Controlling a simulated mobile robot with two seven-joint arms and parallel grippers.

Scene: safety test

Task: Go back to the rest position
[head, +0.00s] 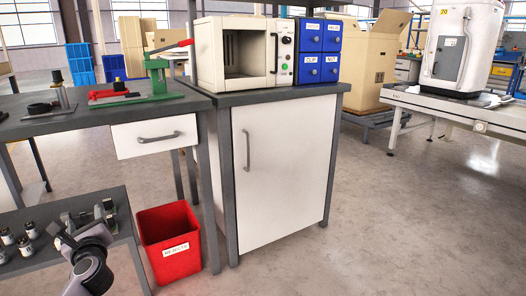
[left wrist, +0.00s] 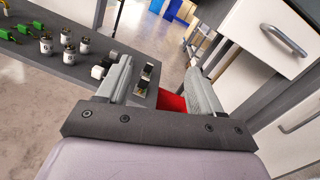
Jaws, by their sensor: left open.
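My left gripper (head: 75,232) is low at the left in the head view, in front of the lower grey shelf (head: 35,268). In the left wrist view its two grey fingers (left wrist: 160,85) are apart, with nothing held between them. Beyond the fingers, the shelf edge and part of the red bin show. My right gripper is in neither view.
A red bin (head: 170,240) stands on the floor beside the white cabinet (head: 275,170). Several small jars (left wrist: 66,42) stand on the shelf. A green press (head: 158,80) is on the workbench, near an oven (head: 235,55).

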